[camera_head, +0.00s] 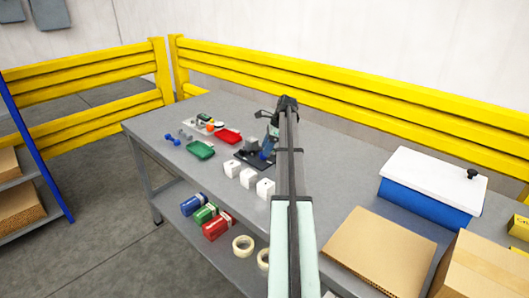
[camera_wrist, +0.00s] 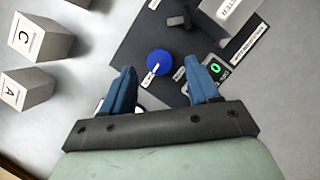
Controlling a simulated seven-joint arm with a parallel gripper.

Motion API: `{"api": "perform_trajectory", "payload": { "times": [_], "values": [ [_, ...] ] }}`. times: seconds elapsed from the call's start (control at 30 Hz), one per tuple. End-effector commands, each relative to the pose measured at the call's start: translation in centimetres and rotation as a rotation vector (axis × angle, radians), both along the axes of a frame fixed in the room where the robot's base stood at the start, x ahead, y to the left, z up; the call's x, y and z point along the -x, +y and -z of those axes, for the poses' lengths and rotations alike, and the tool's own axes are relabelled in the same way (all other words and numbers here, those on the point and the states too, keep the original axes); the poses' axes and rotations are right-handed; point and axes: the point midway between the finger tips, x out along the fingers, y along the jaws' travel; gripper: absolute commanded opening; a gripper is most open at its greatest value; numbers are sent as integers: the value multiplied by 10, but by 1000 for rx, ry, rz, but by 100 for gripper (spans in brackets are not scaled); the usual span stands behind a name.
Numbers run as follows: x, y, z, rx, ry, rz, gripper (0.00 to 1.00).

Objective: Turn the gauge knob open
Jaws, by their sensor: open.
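The gauge knob (camera_wrist: 160,62) is a round blue knob with a small white label, on a dark base plate (camera_wrist: 135,42). It shows small in the head view (camera_head: 262,156). A display with a green 0 (camera_wrist: 215,67) sits to its right in the wrist view. A grey block with a partly cut-off label (camera_wrist: 232,14) stands on the plate at the top right. My gripper (camera_wrist: 160,72) is open, its blue fingers apart to the left and right of the knob in the picture. I cannot tell its height over the knob, and no contact shows.
White lettered blocks (camera_wrist: 40,37) stand left of the plate in the wrist view. In the head view, a green tray (camera_head: 201,149) and red tray (camera_head: 229,136) lie left of it. A blue box with a white lid (camera_head: 430,185) and cardboard (camera_head: 380,252) lie to the right.

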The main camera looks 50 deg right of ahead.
Motion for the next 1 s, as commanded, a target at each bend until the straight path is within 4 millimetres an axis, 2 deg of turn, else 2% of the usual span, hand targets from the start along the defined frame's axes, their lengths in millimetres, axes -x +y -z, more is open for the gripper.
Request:
{"api": "perform_trajectory", "payload": {
  "times": [0.23, 0.63, 1.0],
  "values": [
    [-6, 7, 22, -1, 1, 0, 60],
    [-8, 8, 26, 1, -1, 0, 60],
    [-8, 8, 26, 1, -1, 0, 25]
  ]
}}
